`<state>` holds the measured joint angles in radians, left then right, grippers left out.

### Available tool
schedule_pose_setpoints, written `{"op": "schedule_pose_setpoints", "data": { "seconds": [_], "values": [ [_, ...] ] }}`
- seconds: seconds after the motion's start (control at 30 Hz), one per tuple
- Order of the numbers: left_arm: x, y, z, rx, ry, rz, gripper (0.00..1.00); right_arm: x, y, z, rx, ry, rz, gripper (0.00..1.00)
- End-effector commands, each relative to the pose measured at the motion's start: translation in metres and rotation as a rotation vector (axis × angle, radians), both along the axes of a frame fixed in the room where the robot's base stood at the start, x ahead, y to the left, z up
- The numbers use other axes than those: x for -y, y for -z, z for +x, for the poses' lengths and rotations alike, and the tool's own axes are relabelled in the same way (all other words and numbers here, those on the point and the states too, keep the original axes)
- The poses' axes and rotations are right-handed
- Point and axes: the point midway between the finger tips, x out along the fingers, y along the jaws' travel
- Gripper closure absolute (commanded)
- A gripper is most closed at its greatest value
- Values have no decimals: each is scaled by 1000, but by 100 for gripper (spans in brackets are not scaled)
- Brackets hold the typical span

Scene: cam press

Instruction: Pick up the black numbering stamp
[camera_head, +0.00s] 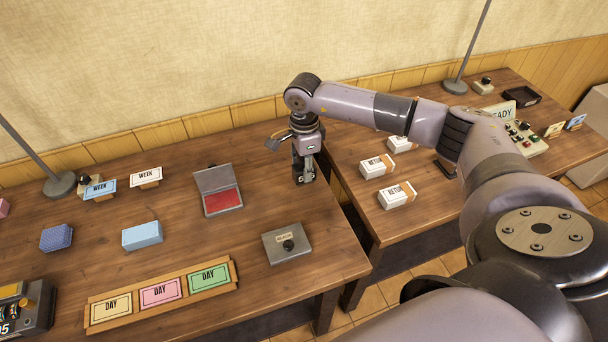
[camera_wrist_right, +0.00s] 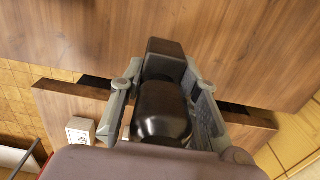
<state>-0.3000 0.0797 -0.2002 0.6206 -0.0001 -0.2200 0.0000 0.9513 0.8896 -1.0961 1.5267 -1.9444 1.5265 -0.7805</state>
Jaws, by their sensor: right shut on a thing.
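The black numbering stamp (camera_wrist_right: 163,110) shows large in the right wrist view, with a rounded glossy black handle and a squarish dark body. My right gripper (camera_wrist_right: 160,95) has a finger on each side of it and is shut on it. In the head view my right gripper (camera_head: 304,172) points down near the back right edge of the left table, with the dark stamp between its fingers, mostly hidden. I cannot tell whether the stamp touches the table. My left gripper is not in view.
An open red ink pad (camera_head: 222,202) lies left of the gripper. A tray of DAY cards (camera_head: 160,293) is front left. Several white boxes (camera_head: 397,195) lie on the right table, across a gap.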

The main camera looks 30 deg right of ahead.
Motion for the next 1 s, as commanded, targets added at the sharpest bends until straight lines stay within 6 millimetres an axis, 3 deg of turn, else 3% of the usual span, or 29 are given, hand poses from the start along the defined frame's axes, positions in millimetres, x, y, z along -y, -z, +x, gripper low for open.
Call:
{"op": "schedule_pose_setpoints", "data": {
  "seconds": [0.3,0.5,0.7,1.0],
  "values": [
    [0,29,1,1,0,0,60,-1,-87,2,11,-2,2,98],
    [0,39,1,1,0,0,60,-1,-134,1,7,-1,2,98],
    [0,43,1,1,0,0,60,0,-161,1,4,0,2,98],
    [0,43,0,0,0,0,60,0,-168,0,1,0,2,98]
  ]
}}
